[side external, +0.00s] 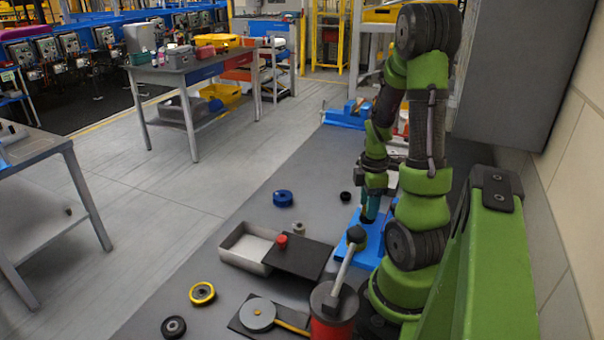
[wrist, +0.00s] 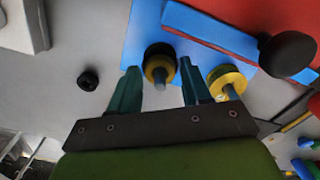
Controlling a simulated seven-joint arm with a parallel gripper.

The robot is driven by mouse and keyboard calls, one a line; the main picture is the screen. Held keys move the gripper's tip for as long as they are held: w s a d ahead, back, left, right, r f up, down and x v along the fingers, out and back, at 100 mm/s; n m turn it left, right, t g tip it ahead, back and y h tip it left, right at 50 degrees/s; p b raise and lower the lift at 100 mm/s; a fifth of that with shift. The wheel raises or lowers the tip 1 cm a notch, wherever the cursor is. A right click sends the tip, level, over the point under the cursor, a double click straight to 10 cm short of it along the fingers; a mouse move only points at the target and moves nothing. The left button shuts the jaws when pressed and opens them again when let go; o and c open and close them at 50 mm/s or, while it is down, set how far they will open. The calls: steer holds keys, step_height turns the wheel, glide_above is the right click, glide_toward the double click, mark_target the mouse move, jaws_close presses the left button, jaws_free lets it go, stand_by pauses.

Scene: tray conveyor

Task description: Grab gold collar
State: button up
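My gripper (wrist: 159,67) is open, with its two teal fingers apart. In the wrist view, a black and gold collar (wrist: 160,63) with a grey pin lies between the fingertips, with no clear contact. A second gold collar (wrist: 228,80), also with a grey pin, is just right of the right finger. Both are at the blue plate (wrist: 140,35). In the side view my gripper (side external: 370,209) points down over the blue plate (side external: 368,250); neither collar can be made out there.
A black ring (wrist: 88,79) lies left of the blue plate. In the side view, a light tray (side external: 231,252) with a dark lid, a blue ring (side external: 283,198), a yellow-black ring (side external: 202,293) and a red canister (side external: 330,327) with a lever stand nearby. Grey surface left of the plate has free room.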

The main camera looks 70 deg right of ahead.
steer(key=c, duration=0.7)
steer(key=shift+c, duration=0.2)
steer(key=shift+r, duration=0.1)
